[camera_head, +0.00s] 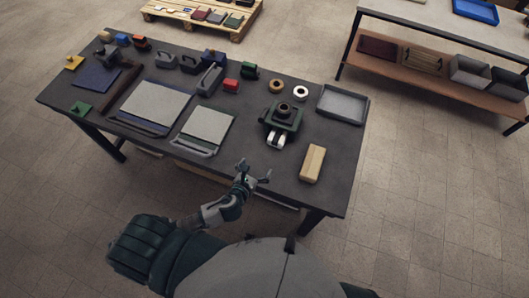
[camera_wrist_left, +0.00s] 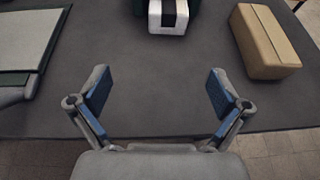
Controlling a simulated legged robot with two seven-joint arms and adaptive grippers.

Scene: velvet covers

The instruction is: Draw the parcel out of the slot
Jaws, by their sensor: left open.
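My left gripper (camera_head: 254,172) is open and empty above the table's front edge. In the left wrist view its two blue-padded fingers (camera_wrist_left: 160,90) stand wide apart with bare table between them. A dark green device (camera_head: 283,116) with a round top sits ahead of it. A white block with a black stripe (camera_wrist_left: 168,16) shows at the device's front, and its white end (camera_head: 278,140) also shows in the head view. A tan box (camera_head: 313,163) with a lighter side lies to the right, apart from the gripper; it also shows in the wrist view (camera_wrist_left: 264,41). I cannot tell which is the parcel.
A grey tray (camera_head: 343,104) is at the table's right end. Light panels on dark bases (camera_head: 205,127) lie to the left. Several small blocks and tools line the back. The front right corner is bare.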

